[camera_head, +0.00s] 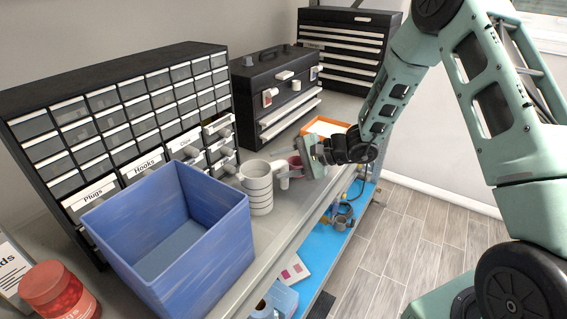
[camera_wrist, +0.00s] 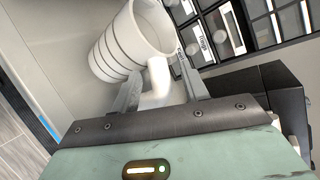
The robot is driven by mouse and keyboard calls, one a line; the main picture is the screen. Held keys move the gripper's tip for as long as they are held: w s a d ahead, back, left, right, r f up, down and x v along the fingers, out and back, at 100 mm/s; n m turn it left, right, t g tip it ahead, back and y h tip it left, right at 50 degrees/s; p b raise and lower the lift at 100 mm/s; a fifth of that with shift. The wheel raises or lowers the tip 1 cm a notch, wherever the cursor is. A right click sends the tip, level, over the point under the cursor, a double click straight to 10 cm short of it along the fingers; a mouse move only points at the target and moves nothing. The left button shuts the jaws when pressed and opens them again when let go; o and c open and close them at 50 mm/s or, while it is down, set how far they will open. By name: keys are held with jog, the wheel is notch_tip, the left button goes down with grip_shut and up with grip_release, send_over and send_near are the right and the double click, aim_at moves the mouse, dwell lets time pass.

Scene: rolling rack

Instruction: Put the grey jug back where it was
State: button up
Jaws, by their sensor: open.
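The grey jug (camera_head: 257,188) is a pale, ribbed, upright vessel on the rack's top shelf, just right of the blue bin. In the wrist view the jug (camera_wrist: 125,48) is close ahead, its open mouth toward the upper right. Its handle (camera_wrist: 157,80) points toward my gripper. My gripper (camera_wrist: 160,72) is open, with one finger on either side of the handle; I cannot tell if either touches it. In the head view my gripper (camera_head: 299,168) is just right of the jug, and the fingers are hard to make out.
A blue bin (camera_head: 218,238) stands left of the jug, with a drawer cabinet (camera_head: 110,125) behind. A black toolbox (camera_head: 272,75) and orange tray (camera_head: 325,127) stand farther back. A lower blue shelf (camera_head: 317,262) holds more items.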

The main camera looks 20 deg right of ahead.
jog(key=b+v, duration=0.4)
jog(key=v, duration=0.8)
jog(key=s+a+r+n+g+h, duration=0.1)
jog(key=s+a+n+g+h, duration=0.1)
jog(key=s+a+n+g, duration=0.85)
jog(key=s+a+n+t+h, duration=0.2)
jog(key=s+a+n+h, duration=0.2)
jog(key=s, duration=0.5)
jog(key=s+a+n+t+h, duration=0.1)
jog(key=s+a+n+h, duration=0.2)
jog(key=s, duration=0.7)
jog(key=shift+a+r+n+t+h, duration=0.35)
jog(key=shift+r+n+h, duration=0.15)
jog(key=shift+n+h, duration=0.4)
